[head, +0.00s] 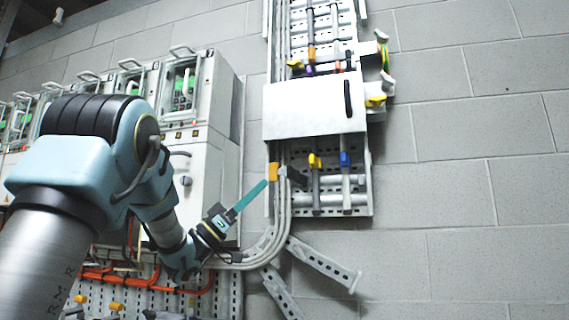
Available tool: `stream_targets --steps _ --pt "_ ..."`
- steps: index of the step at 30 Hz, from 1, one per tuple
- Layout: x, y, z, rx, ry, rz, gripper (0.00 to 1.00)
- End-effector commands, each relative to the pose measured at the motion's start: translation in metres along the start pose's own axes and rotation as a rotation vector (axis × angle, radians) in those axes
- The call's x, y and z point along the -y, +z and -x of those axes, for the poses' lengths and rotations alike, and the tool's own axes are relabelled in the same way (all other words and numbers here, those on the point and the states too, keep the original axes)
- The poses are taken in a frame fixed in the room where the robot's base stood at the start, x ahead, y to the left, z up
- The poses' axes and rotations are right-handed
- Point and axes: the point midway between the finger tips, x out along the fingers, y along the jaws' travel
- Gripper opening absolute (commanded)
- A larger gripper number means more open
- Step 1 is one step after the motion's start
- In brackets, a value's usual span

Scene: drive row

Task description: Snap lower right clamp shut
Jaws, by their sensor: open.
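A slotted metal tray (361,209) runs up the block wall. Low on it, a yellow-tipped clamp lever (315,160) and a blue-tipped clamp lever (346,160) stand side by side, tips upward; the blue one is the lower right one. Whether their clamps are open or shut I cannot tell. To their left is an orange block (273,172) with a dark piece beside it. My gripper (262,185) is open, its long teal finger pointing up right towards the orange block. I cannot tell if they touch. The gap between the fingers is hard to see.
A white box (314,108) covers the tray above the levers. Grey cables (269,246) bend down left of it. Two slotted metal arms (323,264) angle out below. Grey cabinets (207,145) stand left behind my arm. The wall to the right is clear.

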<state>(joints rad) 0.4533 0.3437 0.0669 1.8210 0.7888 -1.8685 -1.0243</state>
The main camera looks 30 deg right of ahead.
Motion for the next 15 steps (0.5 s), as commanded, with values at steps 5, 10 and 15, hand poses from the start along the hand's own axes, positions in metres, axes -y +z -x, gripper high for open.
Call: stream_targets --steps 5,10,15 --pt "-0.001 -0.009 -0.032 0.000 0.003 0.001 0.62" --pt "-0.001 -0.011 -0.066 -0.001 0.003 0.001 0.62" --pt "-0.001 -0.010 -0.093 0.000 0.003 0.001 0.62"
